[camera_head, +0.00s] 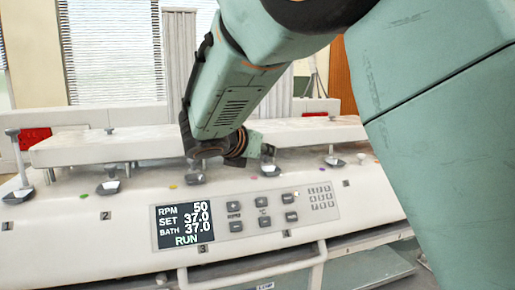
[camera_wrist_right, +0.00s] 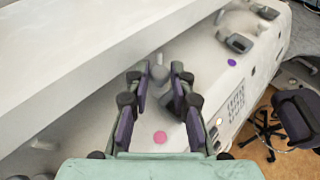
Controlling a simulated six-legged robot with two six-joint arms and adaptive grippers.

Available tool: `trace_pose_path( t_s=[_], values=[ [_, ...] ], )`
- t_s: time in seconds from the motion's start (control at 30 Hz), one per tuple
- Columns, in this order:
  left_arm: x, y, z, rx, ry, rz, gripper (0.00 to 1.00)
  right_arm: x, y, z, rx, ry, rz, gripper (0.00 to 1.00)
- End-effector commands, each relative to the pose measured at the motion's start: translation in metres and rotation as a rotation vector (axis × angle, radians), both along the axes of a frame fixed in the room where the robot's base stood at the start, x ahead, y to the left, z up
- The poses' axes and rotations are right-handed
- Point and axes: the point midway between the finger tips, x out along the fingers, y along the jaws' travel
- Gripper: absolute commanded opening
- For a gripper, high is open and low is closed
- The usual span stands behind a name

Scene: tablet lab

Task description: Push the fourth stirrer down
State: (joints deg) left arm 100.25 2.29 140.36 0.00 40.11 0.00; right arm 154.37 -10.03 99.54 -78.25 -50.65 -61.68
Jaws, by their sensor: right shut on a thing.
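The stirrers stand in a row along the white bath unit (camera_head: 130,205). Counting from the left, the fourth stirrer (camera_head: 270,170) is a small grey piece on a pale base, right of the third stirrer (camera_head: 195,178). My right gripper (camera_head: 266,151) is directly above the fourth stirrer, its arm coming from the upper right. The fingers and arm partly hide the stirrer's upper part. My left gripper is not in view.
The first stirrer (camera_head: 18,160) stands tall at the far left; the second stirrer (camera_head: 108,186) and fifth stirrer (camera_head: 334,161) sit lower. A long white slab (camera_head: 100,148) runs behind the row. The display (camera_head: 184,225) reads RUN. A chair (camera_wrist_right: 300,115) stands beside the unit.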

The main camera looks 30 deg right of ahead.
Motion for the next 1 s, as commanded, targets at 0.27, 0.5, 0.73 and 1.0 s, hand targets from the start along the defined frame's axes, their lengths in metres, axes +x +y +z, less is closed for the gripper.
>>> trace_pose_path(
  t_s=[0.27, 0.5, 0.73, 1.0],
  values=[
    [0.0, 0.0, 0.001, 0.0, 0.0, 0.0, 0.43, -0.002, 0.0, -0.011, 0.015, 0.02, -0.003, 0.25],
    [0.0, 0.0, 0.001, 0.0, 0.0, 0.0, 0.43, -0.002, 0.0, -0.008, 0.012, 0.015, -0.001, 0.43],
    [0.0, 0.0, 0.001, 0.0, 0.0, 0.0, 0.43, -0.001, 0.0, -0.006, 0.01, 0.011, 0.0, 0.43],
    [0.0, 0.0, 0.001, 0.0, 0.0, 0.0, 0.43, -0.001, 0.0, 0.024, 0.012, 0.004, -0.002, 0.43]
  ],
)
